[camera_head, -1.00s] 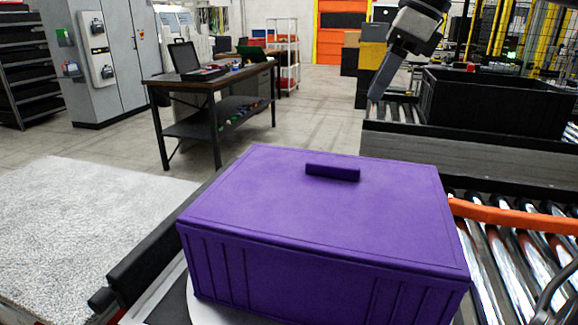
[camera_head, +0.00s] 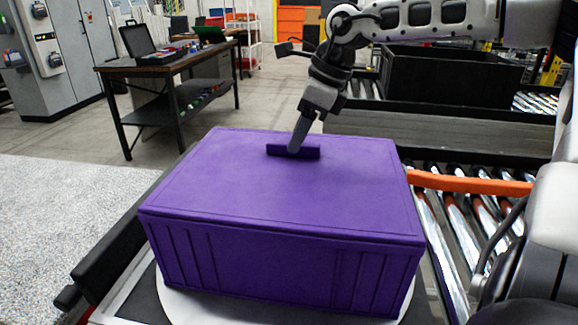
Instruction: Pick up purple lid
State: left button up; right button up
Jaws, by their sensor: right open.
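The purple lid (camera_head: 270,185) lies flat on top of a purple box (camera_head: 280,265). A raised purple handle (camera_head: 312,152) stands on the lid toward its far edge. My right gripper (camera_head: 296,148) points down at the handle, with its fingertip overlapping the handle's middle. It is open. One finger shows clearly, and the other is hidden behind it. I cannot tell whether the fingers touch the handle. My left gripper is out of view.
The box stands on a white round base (camera_head: 185,305). A roller conveyor with an orange rail (camera_head: 470,183) runs on the right. A black crate (camera_head: 440,80) sits behind. A dark workbench (camera_head: 165,65) with a toolbox stands at the back left.

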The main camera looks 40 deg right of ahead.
jog(key=shift+x, duration=0.85)
jog(key=shift+f, duration=0.1)
grip_shut()
